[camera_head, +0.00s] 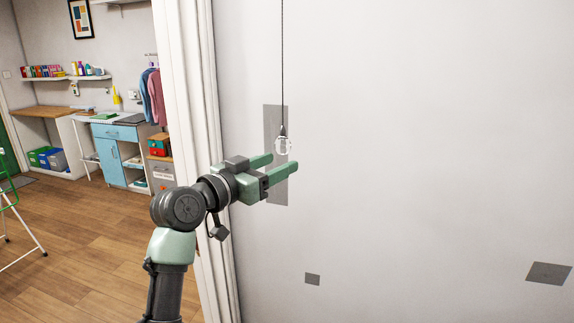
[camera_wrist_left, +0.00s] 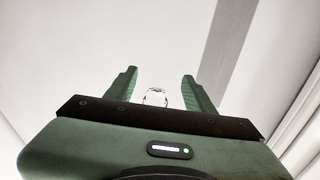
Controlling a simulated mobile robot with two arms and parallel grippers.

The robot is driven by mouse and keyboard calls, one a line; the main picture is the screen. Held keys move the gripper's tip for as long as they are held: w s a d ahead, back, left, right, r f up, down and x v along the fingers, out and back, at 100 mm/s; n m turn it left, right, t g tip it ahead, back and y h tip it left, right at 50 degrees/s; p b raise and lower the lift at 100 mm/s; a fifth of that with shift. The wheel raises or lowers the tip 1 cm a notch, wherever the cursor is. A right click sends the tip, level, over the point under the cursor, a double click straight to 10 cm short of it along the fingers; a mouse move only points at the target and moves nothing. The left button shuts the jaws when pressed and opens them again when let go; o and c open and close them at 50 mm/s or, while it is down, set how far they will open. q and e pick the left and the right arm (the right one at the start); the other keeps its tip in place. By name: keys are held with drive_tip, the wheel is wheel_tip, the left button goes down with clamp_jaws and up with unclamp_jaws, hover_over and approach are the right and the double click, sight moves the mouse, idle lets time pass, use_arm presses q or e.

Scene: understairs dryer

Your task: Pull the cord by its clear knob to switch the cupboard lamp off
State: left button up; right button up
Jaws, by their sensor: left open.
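The dark cord (camera_head: 282,60) hangs straight down in front of the pale wall in the head view. Its clear knob (camera_head: 283,146) is at the lower end, under a dark cap. My left gripper (camera_head: 299,162) is open, its two green fingers pointing right, close to the knob in the picture. In the left wrist view the clear knob (camera_wrist_left: 155,97) shows between the two open fingers (camera_wrist_left: 160,78), apart from both. The cord is not clear in that view. The lamp itself is not in view. My right gripper is not in view.
A white door frame (camera_head: 190,100) stands left of the wall, close behind my left arm. Grey patches (camera_head: 313,279) mark the wall. Beyond the opening are a blue cabinet (camera_head: 110,150), shelves and hanging clothes (camera_head: 154,95).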

use_arm(q)
drive_tip(key=shift+v, duration=1.05)
